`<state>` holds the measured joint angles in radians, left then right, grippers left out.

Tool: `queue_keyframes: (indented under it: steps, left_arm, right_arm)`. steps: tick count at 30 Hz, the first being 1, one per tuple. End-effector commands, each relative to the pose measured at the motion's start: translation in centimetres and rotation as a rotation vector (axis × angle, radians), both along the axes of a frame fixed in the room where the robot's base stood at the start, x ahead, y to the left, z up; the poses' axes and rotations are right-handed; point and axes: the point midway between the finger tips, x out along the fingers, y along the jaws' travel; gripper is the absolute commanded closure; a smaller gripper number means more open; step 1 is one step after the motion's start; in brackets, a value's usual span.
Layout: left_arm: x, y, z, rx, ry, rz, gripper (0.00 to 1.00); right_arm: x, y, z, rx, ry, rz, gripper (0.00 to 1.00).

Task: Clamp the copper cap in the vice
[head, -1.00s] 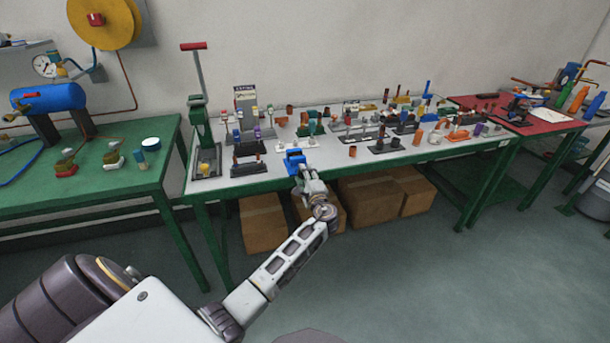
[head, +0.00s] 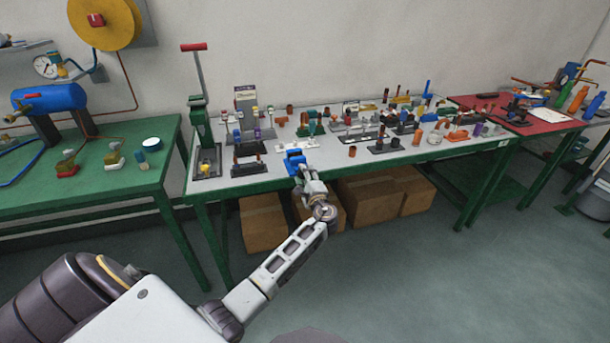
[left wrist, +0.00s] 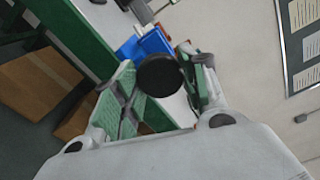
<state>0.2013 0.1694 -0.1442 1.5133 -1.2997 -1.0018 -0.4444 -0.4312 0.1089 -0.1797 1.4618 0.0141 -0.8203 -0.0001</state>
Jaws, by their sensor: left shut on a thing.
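The blue vice (head: 294,160) is at the front edge of the grey workbench, and its blue body also shows in the left wrist view (left wrist: 153,44). My left gripper (head: 304,178) is right in front of the vice. In the left wrist view its fingers (left wrist: 163,85) are on either side of a dark round knob (left wrist: 160,75) at the vice's front, and they are shut on it. Copper-coloured pieces stand on the bench, one of them (head: 352,151) to the right of the vice. I cannot tell whether a copper cap sits between the vice jaws. My right gripper is out of view.
The workbench (head: 325,158) is crowded with small holders and fittings. A green press with a red handle (head: 193,46) stands at its left end. Cardboard boxes (head: 380,200) are underneath. A green table (head: 100,190) stands left, and a red-topped one (head: 545,125) right.

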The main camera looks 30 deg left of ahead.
Motion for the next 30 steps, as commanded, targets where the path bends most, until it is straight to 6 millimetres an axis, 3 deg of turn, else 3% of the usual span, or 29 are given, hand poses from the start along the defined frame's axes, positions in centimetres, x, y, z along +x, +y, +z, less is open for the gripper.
queue_keyframes:
  steps: [30]
  left_arm:
    - [-0.1,0.0,-0.1,0.085,0.103,0.0,0.81]
  right_arm:
    - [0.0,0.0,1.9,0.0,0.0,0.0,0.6]
